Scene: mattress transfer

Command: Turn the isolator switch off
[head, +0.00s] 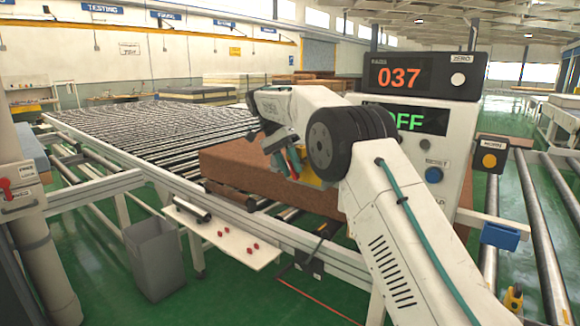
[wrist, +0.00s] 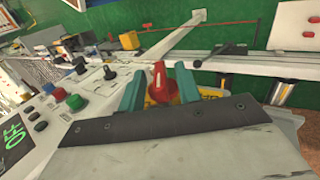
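A red rotary knob (wrist: 158,78) on a yellow plate (wrist: 209,93), which looks like the isolator switch, is in the middle of the wrist view. My gripper (wrist: 158,88) is open, with one teal finger on each side of the knob. Narrow gaps seem to remain between fingers and knob; contact is unclear. The knob's lower part is hidden by the gripper body. In the head view my gripper (head: 290,160) is beside the console's left side, mostly hidden by my arm. A bit of yellow (head: 313,181) shows there.
The console has a display reading 037 (head: 399,78), a green "OFF" screen (head: 420,120) and a blue button (head: 433,175). A brown mattress block (head: 235,165) lies on the roller conveyor (head: 130,125). Red, green and blue buttons (wrist: 70,100) sit left of my gripper.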

